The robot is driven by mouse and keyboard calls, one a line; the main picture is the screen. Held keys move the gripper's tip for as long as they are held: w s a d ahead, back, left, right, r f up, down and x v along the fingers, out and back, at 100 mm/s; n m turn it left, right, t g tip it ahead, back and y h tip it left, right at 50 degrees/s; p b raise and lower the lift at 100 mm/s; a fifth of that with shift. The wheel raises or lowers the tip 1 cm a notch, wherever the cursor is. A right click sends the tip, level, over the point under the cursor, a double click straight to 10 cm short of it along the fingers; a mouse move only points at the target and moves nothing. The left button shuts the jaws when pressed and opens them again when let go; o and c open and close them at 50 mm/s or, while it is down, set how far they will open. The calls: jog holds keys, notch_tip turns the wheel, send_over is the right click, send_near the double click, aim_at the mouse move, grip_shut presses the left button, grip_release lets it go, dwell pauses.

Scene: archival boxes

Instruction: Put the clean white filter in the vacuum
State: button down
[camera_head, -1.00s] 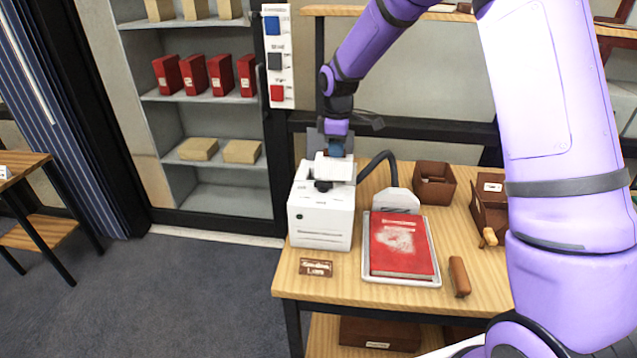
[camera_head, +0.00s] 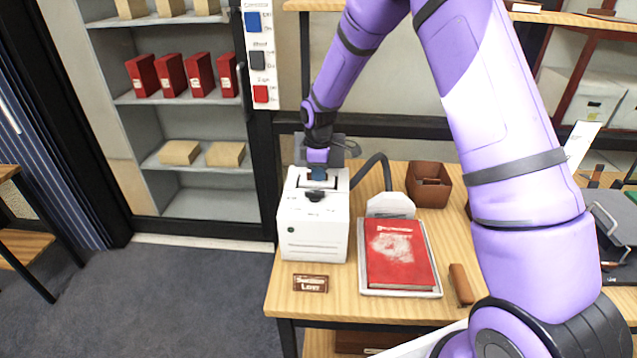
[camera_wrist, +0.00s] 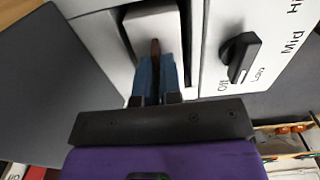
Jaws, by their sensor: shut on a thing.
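The vacuum is a white box (camera_head: 312,238) at the back left of the wooden table, with a black hose at its right. My gripper (camera_head: 318,174) is above its top. In the wrist view, my gripper's blue fingers (camera_wrist: 156,72) are shut on the brown tab of the white filter (camera_wrist: 138,28). The filter lies within the dark-edged opening in the vacuum's top; I cannot tell how deep it sits. A black dial (camera_wrist: 240,52) beside the opening points near Off and Low.
A red book (camera_head: 398,252) with a pale dusty patch lies on a white tray (camera_head: 362,284) right of the vacuum. A brown box (camera_head: 430,186) and a wooden-handled tool (camera_head: 461,285) are near. A small sign (camera_head: 310,283) stands in front. Shelves are behind left.

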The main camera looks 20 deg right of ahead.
aim_at(319, 183)
jog(key=shift+f, duration=1.65)
jog(key=shift+f, duration=0.1)
jog(key=c, duration=1.3)
grip_release()
